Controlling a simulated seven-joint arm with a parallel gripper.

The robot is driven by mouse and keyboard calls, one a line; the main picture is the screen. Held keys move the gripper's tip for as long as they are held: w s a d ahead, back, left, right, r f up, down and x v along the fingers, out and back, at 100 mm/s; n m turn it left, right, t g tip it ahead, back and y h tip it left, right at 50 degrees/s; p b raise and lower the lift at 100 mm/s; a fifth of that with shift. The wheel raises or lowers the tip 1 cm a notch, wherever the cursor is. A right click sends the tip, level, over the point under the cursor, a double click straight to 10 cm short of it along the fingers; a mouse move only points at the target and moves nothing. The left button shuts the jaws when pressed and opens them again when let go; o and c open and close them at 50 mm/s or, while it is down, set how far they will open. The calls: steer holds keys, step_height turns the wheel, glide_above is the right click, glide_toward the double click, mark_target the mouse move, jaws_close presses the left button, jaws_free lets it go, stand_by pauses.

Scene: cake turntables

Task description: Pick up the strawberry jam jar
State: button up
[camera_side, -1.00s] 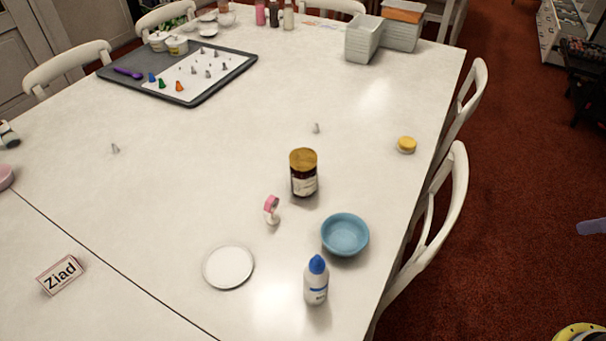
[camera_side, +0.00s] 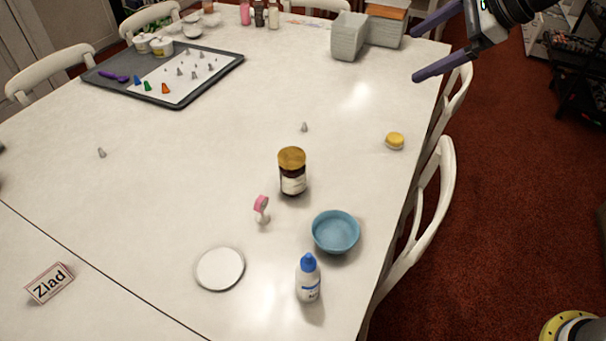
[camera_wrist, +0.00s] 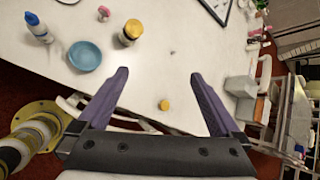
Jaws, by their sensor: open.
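A dark jar with a gold lid and a pale label (camera_side: 292,172) stands upright on the white table; I take it for the strawberry jam jar, though its label is too small to read. It also shows in the wrist view (camera_wrist: 131,32), at the top left of centre, seen from above. My gripper (camera_side: 415,55) is at the upper right in the side view, above the table's right edge and well apart from the jar. Its two purple fingers are spread with nothing between them, as the wrist view also shows (camera_wrist: 160,75).
Near the jar stand a blue bowl (camera_side: 336,232), a blue-capped bottle (camera_side: 308,280), a pink-topped small item (camera_side: 261,209) and a white disc (camera_side: 220,268). A yellow round item (camera_side: 395,141) lies near the right edge. Grey bins (camera_side: 349,37) stand behind. Chairs (camera_side: 432,215) line the right side.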

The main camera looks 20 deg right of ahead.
steer(key=w+a+f+m, duration=0.2)
steer(key=w+a+f, duration=0.2)
steer(key=w+f, duration=0.15)
steer(key=m+g, duration=0.1)
steer(key=g, duration=0.3)
glide_toward(292, 170)
steer(key=w+d, duration=0.2)
steer(key=d, duration=0.2)
steer(key=shift+y, duration=0.4)
steer(key=x, duration=0.8)
steer(key=shift+a, duration=0.25)
steer(key=shift+x, duration=2.95)
steer(key=shift+s+a, duration=0.1)
jaws_close()
steer(key=shift+r, duration=0.25)
